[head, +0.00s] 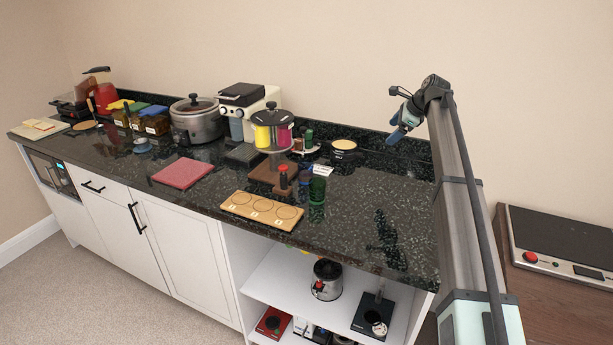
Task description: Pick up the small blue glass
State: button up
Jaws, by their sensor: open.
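A small dark-blue item (305,179), which looks like the small blue glass, stands on the dark speckled counter (365,215). It is between a red-capped bottle (283,179) on its left and a green glass (317,190) on its right. The green glass partly hides it, and its shape is hard to make out. My gripper (394,113) is open and empty. It is up and to the right of the glass, in front of the wall, well apart from it.
A wooden board with three round recesses (262,224) lies near the front edge. A tin (344,147) stands at the back. The counter's right part is clear.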

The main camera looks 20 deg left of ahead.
aim_at(306, 169)
jog(key=s+a+f+m+g+h, duration=0.1)
jog(key=s+a+g, duration=0.1)
jog(key=s+a, duration=0.7)
jog(key=s+a+f+m+g+h, duration=0.1)
jog(key=s+a, duration=0.5)
jog(key=a, duration=0.6)
jog(key=x, duration=0.9)
jog(key=shift+w+a, duration=0.15)
jog(key=shift+w, duration=0.05)
jog(key=shift+x, duration=2.55)
jog(key=shift+w, duration=0.1)
jog(key=c, duration=1.3)
jog(key=shift+o, duration=0.2)
jog(key=shift+r, duration=0.25)
